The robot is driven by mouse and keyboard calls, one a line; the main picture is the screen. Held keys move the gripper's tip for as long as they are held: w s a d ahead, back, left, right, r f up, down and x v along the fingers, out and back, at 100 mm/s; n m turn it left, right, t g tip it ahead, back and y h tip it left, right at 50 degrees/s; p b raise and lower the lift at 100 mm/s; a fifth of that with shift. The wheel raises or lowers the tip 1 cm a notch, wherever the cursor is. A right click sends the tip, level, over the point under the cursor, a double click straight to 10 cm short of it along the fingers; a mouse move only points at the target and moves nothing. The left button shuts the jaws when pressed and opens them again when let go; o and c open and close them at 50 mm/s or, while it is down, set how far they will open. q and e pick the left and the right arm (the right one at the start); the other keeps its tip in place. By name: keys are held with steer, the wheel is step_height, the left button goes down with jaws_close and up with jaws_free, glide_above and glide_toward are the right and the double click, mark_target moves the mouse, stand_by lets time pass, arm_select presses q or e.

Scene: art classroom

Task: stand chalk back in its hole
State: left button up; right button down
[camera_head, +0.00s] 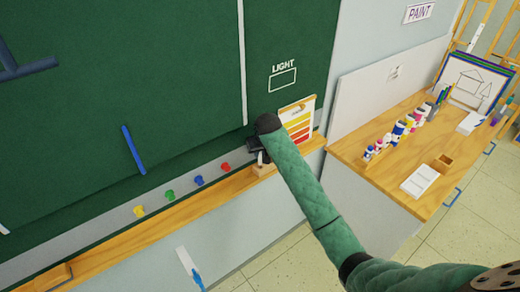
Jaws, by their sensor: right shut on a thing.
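My right gripper (256,149) is at the chalkboard ledge, at the end of my green-sleeved arm. It is shut on the chalk, a small white piece (261,158) that shows just below the dark fingers. Directly under it, a small wooden block (264,170) stands on the ledge. The chalk looks roughly upright over the block. My arm and gripper hide part of both, so I cannot tell whether the chalk is in a hole or only above it. The block's holes are too small to make out. My left gripper is not in view.
The wooden ledge (170,219) runs along the green chalkboard (90,120). Several coloured magnets sit on the grey strip above it. A colour chart (298,122) stands right of my gripper. A wooden counter (395,165) with paint bottles is at the right.

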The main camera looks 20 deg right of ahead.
mark_target(261, 157)
steer(key=shift+f, duration=1.65)
steer(key=shift+f, duration=0.1)
steer(key=c, duration=1.4)
jaws_free()
steer(key=shift+o, duration=0.2)
steer(key=shift+o, duration=1.2)
steer(key=shift+v, duration=3.55)
